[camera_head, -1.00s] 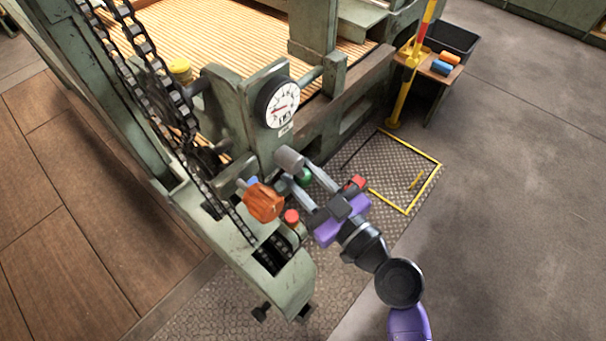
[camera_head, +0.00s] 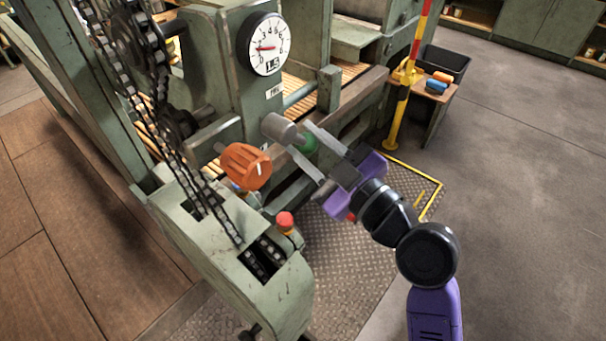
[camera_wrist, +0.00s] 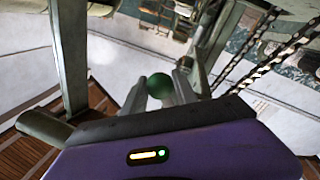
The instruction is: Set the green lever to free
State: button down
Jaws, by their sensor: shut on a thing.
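The green lever's round knob (camera_head: 308,144) sits at the front of the machine, just right of a grey cylinder (camera_head: 279,128). My gripper (camera_head: 304,146) has its two grey fingers on either side of the knob and is shut on it. In the wrist view the green knob (camera_wrist: 160,86) shows between the fingertips (camera_wrist: 162,84). The lever's shaft is mostly hidden behind the fingers and knob. A small label (camera_head: 274,91) is on the machine below the dial; I cannot read it with certainty.
An orange knob (camera_head: 246,166) and a red button (camera_head: 285,220) are left of my gripper. A white dial (camera_head: 268,45) is above. Chains (camera_head: 160,120) run at the left. A yellow post (camera_head: 402,105) stands behind on the right. Open floor (camera_head: 520,200) lies to the right.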

jog(key=n+b, duration=0.2)
jog(key=b, duration=0.1)
jog(key=w+d+r+n+b, duration=0.1)
jog(key=b, duration=0.3)
jog(key=shift+w+n+y+b, duration=0.1)
jog(key=shift+n+y+b, duration=0.2)
jog(key=shift+n, duration=0.1)
jog(key=shift+w+d+r+n+g+y+b, duration=0.15)
jog(key=shift+r+n+y+b, duration=0.15)
jog(key=shift+r+n+b, duration=0.95)
jog(key=shift+w+r+n+g+y+b, duration=0.1)
jog(key=shift+r+n+g+y+b, duration=0.2)
jog(key=shift+n+b, duration=1.6)
jog(key=shift+w+d+r+n+g+y+b, duration=0.25)
jog(key=shift+r+n+b, duration=0.65)
jog(key=shift+b, duration=1.4)
jog(key=shift+s+a+r, duration=0.15)
jog(key=c, duration=1)
grip_release()
jog(key=v, duration=0.7)
jog(key=shift+s+d+f+p, duration=0.2)
jog(key=shift+s+d+p, duration=0.05)
jog(key=shift+p, duration=0.05)
